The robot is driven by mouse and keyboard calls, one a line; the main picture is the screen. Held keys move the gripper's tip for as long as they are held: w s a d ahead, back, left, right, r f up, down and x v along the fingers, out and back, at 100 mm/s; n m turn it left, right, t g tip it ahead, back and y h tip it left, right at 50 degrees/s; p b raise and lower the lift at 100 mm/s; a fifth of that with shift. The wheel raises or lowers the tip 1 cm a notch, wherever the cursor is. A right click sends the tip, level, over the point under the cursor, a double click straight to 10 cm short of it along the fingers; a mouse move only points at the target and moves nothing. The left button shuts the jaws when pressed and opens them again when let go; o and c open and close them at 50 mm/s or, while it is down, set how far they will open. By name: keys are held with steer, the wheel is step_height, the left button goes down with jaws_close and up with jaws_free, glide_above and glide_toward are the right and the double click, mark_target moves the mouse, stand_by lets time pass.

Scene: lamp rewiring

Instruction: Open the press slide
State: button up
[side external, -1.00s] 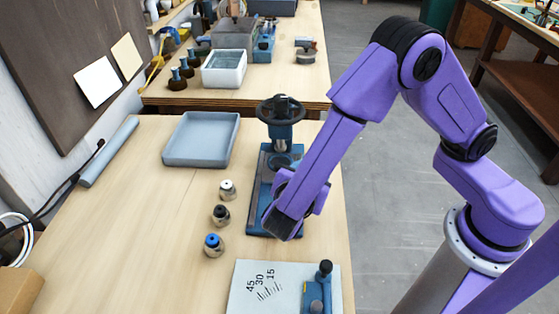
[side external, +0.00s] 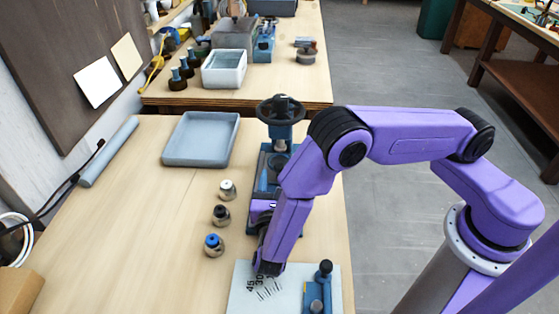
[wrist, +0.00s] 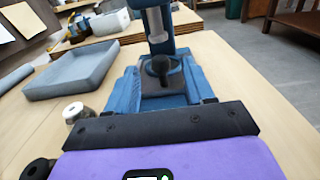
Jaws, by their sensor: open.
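The blue press (side external: 281,128) with its dark handwheel stands on the bench, upper middle in the side view. In the wrist view the press column (wrist: 158,30) rises at the top centre. A dark slide plate (wrist: 180,75) lies in its blue bed, with an upright black knob (wrist: 162,66) near the column. My gripper (side external: 262,208) is low at the near end of the press bed, in front of the knob. Its purple body and dark front (wrist: 160,125) fill the bottom of the wrist view. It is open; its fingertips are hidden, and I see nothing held.
Several small metal bulb-like parts, one with a blue top (side external: 213,245), stand left of the press. A grey tray (side external: 202,140) lies behind them. A plate with angle marks (side external: 243,285) and a blue fixture (side external: 318,292) lie at the front.

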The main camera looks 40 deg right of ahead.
mark_target(279, 163)
steer(key=x, duration=0.6)
steer(key=shift+w+d, duration=0.2)
